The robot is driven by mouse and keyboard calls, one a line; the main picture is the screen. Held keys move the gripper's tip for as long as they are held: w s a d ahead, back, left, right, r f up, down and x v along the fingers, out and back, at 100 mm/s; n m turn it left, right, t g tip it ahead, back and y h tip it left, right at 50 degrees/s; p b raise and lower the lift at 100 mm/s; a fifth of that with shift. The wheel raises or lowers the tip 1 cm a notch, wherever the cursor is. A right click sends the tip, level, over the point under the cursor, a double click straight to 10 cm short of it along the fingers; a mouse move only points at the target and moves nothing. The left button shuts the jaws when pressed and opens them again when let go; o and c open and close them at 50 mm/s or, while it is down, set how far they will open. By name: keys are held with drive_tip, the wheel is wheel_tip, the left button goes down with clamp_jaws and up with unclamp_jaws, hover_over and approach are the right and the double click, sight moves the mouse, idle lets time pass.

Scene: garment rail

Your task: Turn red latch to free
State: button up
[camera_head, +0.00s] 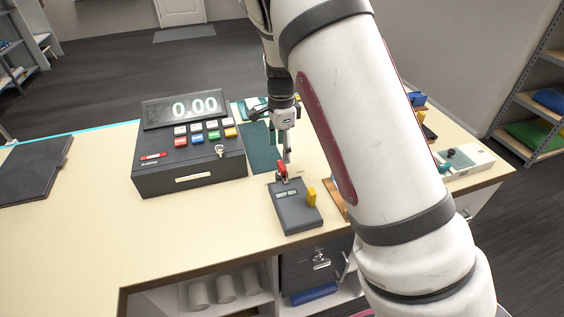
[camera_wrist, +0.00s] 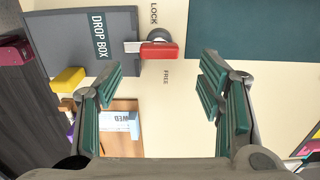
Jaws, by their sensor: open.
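The red latch (camera_head: 281,170) sits on the counter at the far end of the grey drop box (camera_head: 294,214). In the wrist view the red latch (camera_wrist: 159,51) lies beside the drop box (camera_wrist: 70,40), between the printed words LOCK and FREE, with a short pale bar reaching over the box edge. Which word it is set to, I cannot tell. My gripper (camera_head: 287,157) points down just above the latch. In the wrist view my gripper (camera_wrist: 162,72) is open and empty, its green-padded fingers spread on either side of the latch's line.
A dark cash register (camera_head: 190,160) reading 0.00 stands left of the drop box. A yellow block (camera_head: 312,197) is on the box's right side. A dark green mat (camera_head: 260,150) lies behind. A black panel (camera_head: 35,170) lies far left. Counter front-left is clear.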

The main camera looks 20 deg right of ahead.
sight(282, 165)
drive_tip(key=shift+f+p, duration=0.35)
drive_tip(key=shift+f, duration=2.8)
drive_tip(key=c, duration=1.1)
